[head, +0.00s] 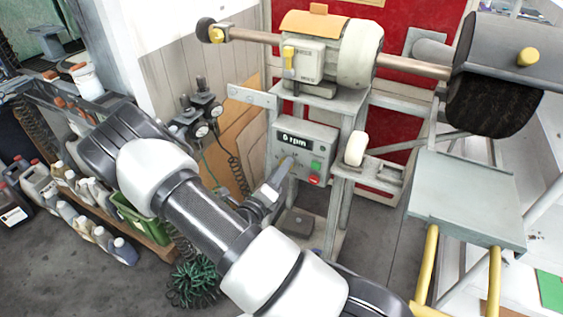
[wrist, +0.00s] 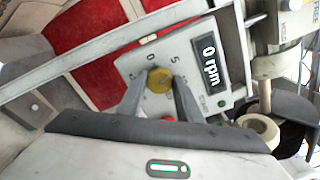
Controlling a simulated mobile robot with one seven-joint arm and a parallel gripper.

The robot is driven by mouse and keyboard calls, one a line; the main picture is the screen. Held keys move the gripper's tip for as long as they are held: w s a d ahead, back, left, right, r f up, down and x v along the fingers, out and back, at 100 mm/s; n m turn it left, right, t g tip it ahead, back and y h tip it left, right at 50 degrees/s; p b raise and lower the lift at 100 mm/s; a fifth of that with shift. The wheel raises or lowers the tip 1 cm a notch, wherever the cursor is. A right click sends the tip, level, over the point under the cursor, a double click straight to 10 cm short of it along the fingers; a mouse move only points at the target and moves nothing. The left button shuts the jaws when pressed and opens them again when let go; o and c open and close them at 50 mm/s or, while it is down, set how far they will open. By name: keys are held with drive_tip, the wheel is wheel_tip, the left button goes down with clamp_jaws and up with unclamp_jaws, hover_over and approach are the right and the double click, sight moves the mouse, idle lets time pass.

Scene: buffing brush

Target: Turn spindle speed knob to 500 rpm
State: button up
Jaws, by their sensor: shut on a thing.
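The yellow spindle speed knob (wrist: 159,77) is on the grey control panel (wrist: 190,58) in the wrist view. My gripper (wrist: 160,90) has one finger on each side of the knob and is shut on it. A "0" and a "5" are marked on the panel near the knob. The dark display (wrist: 209,58) reads 0 rpm. In the head view my gripper (head: 281,176) reaches the front of the control box (head: 306,132), below its display (head: 295,139). My gripper mostly hides the knob there.
A green button (head: 316,166) and a red button (head: 314,180) sit close to the right of my gripper. The motor (head: 352,60) and its shaft with a dark brush (head: 490,108) are above. A grey table (head: 468,200) stands at the right.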

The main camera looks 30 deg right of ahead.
drive_tip(key=shift+n+p, duration=0.75)
drive_tip(key=shift+n, duration=0.35)
drive_tip(key=o, duration=1)
drive_tip(key=shift+o, duration=0.2)
drive_tip(key=v, duration=1.7)
drive_tip(key=shift+s+a, duration=0.2)
